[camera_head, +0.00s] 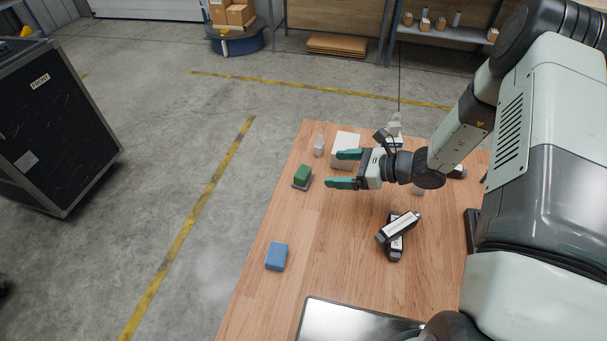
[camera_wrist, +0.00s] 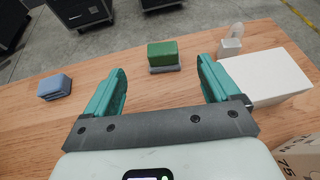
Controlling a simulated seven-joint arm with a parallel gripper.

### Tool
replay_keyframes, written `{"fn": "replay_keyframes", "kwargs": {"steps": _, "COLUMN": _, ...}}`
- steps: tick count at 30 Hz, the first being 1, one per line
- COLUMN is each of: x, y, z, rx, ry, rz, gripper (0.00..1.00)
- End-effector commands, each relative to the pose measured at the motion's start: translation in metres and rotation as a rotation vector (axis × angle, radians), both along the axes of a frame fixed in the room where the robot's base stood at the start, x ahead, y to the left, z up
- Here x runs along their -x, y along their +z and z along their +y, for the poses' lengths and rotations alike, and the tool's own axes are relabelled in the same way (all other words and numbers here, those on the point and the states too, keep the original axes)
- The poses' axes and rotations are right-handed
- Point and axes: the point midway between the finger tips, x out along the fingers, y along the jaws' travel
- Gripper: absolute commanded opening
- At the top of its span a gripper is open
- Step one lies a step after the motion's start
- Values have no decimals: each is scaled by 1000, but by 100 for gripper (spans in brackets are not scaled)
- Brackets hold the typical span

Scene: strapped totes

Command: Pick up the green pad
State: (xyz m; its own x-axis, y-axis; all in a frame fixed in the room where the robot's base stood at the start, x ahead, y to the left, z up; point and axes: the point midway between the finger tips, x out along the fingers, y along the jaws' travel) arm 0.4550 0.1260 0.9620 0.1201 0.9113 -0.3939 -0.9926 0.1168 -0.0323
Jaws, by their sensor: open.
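The green pad (camera_head: 302,172) is a small block resting on a dark grey base near the table's far left edge. It also shows in the wrist view (camera_wrist: 163,53), ahead of my gripper and between the lines of its fingers. My gripper (camera_head: 345,169) is open and empty, with teal fingers spread apart and pointing left toward the green pad. A gap separates the fingertips from the pad in both views.
A blue block (camera_head: 276,256) lies nearer the front-left edge. Dark-and-white devices (camera_head: 398,232) lie crossed on the wooden table (camera_head: 325,215). A metallic tray (camera_head: 350,322) is at the front.

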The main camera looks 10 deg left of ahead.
Motion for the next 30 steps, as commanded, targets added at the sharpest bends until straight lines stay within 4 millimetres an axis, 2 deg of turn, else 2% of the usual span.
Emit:
{"fn": "replay_keyframes", "kwargs": {"steps": 1, "x": 0, "y": -8, "z": 0, "rx": -10, "ry": -19, "rz": 18, "gripper": 89}}
{"fn": "replay_keyframes", "kwargs": {"steps": 5, "x": -2, "y": -17, "z": 9, "rx": -19, "ry": -37, "rz": 33, "gripper": 89}}
{"fn": "replay_keyframes", "kwargs": {"steps": 9, "x": -4, "y": -26, "z": 30, "rx": -19, "ry": -35, "rz": 33, "gripper": 89}}
{"fn": "replay_keyframes", "kwargs": {"steps": 19, "x": -9, "y": -39, "z": 59, "rx": -18, "ry": -35, "rz": 31, "gripper": 89}}
{"fn": "replay_keyframes", "kwargs": {"steps": 27, "x": -13, "y": -56, "z": 93, "rx": -17, "ry": -34, "rz": 30, "gripper": 89}}
{"fn": "replay_keyframes", "kwargs": {"steps": 30, "x": -14, "y": -58, "z": 97, "rx": -17, "ry": -36, "rz": 29, "gripper": 89}}
